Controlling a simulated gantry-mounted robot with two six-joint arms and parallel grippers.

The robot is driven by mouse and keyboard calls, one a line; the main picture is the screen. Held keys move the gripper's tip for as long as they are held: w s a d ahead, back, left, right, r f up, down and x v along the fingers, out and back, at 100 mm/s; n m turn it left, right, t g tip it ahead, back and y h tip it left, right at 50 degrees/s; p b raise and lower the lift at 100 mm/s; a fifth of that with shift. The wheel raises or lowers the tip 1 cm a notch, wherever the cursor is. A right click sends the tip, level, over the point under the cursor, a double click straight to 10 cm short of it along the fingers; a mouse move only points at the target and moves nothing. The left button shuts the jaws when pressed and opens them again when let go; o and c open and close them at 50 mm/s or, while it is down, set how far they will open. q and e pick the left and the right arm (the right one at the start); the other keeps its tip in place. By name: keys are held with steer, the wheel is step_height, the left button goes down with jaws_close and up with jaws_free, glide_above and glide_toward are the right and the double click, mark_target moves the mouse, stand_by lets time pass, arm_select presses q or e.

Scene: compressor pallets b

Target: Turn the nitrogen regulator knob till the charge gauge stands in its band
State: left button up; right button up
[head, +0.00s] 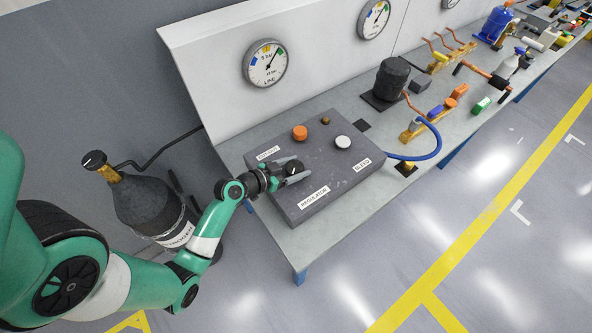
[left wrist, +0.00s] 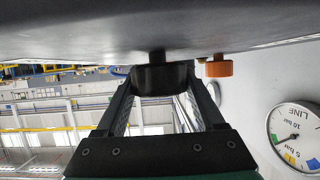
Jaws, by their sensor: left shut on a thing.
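My left gripper (head: 292,172) is shut on the black regulator knob (left wrist: 160,78), on the front of the grey panel box (head: 335,178) beside the REGULATOR label. In the left wrist view the knob sits between both fingers, below the box's dark face. The nearest wall gauge (head: 265,63) is marked LINE and has blue, yellow and green patches. Its needle points up and right, near the green patch. It also shows upside down in the left wrist view (left wrist: 297,137), needle towards green. A second gauge (head: 374,19) hangs to its right; its label is too small to read. My right gripper is out of view.
The box also carries an orange knob (head: 300,132), a white knob (head: 343,142) and a small brown knob (head: 326,121). A blue hose (head: 425,153) leaves its right side. A dark gas cylinder (head: 150,205) stands left of the bench. A black compressor (head: 392,77) stands behind.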

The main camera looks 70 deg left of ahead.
arm_select(q)
steer(key=shift+m+h, duration=0.4)
steer(key=shift+h, duration=0.1)
steer(key=m+h+p, duration=0.1)
steer(key=p, duration=0.2)
steer(key=shift+r, duration=0.35)
steer(key=shift+f+m+h+p, duration=0.3)
steer(key=shift+m+h+p, duration=0.2)
steer(key=shift+h+p, duration=0.35)
steer(key=shift+d+f, duration=0.1)
steer(key=o, duration=1.4)
steer(key=shift+c, duration=0.2)
